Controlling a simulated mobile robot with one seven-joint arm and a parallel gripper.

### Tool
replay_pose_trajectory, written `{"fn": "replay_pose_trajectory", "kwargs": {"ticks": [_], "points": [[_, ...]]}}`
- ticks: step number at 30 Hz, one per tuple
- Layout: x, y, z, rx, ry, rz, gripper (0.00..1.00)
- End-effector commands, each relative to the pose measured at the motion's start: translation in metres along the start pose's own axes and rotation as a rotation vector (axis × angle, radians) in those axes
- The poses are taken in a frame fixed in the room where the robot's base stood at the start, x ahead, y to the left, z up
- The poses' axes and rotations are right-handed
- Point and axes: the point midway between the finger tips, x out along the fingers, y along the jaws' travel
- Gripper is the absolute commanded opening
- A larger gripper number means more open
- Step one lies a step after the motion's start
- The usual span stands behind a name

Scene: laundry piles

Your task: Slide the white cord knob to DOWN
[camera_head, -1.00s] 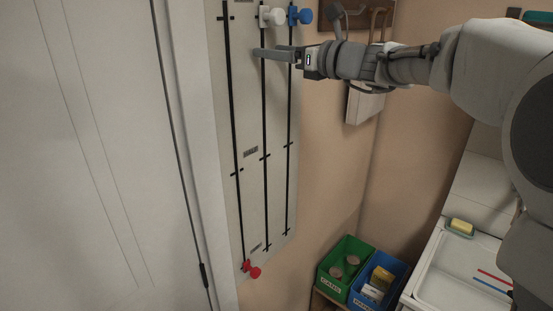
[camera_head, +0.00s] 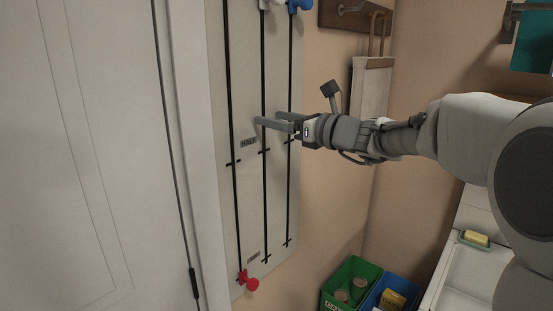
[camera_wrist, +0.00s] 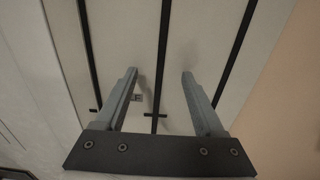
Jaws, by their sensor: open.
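The white cord knob (camera_head: 270,4) sits at the top of the middle black slot, cut by the top edge of the head view. My gripper (camera_head: 268,118) is open and empty in front of the panel, well below the white knob and a little above the HALF mark. In the wrist view, my gripper's two fingers (camera_wrist: 160,75) are spread with the middle slot (camera_wrist: 161,62) between them. No knob shows in the wrist view. Whether the fingertips touch the panel I cannot tell. The DOWN label (camera_head: 253,258) is near the slot's lower end, too small to read clearly.
A blue knob (camera_head: 299,5) is at the top of the right slot, close beside the white one. A red knob (camera_head: 249,282) is at the bottom of the left slot. A white door is at left. Green and blue bins (camera_head: 346,283) and a sink are at lower right.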

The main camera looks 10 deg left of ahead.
Motion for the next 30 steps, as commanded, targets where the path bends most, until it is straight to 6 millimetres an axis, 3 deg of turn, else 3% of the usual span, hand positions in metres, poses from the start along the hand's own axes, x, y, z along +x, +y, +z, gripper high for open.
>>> {"fn": "replay_pose_trajectory", "kwargs": {"ticks": [1, 3, 10, 26, 30], "points": [[0.0, 0.0, -0.016, 0.001, 0.0, 0.0, 0.71], [0.0, 0.0, -0.027, 0.001, 0.0, 0.0, 0.71], [0.0, 0.0, -0.052, 0.0, 0.0, 0.001, 0.71], [0.0, 0.001, -0.058, -0.005, 0.002, 0.001, 0.71], [-0.008, 0.015, -0.06, -0.093, 0.046, 0.024, 0.71]]}}
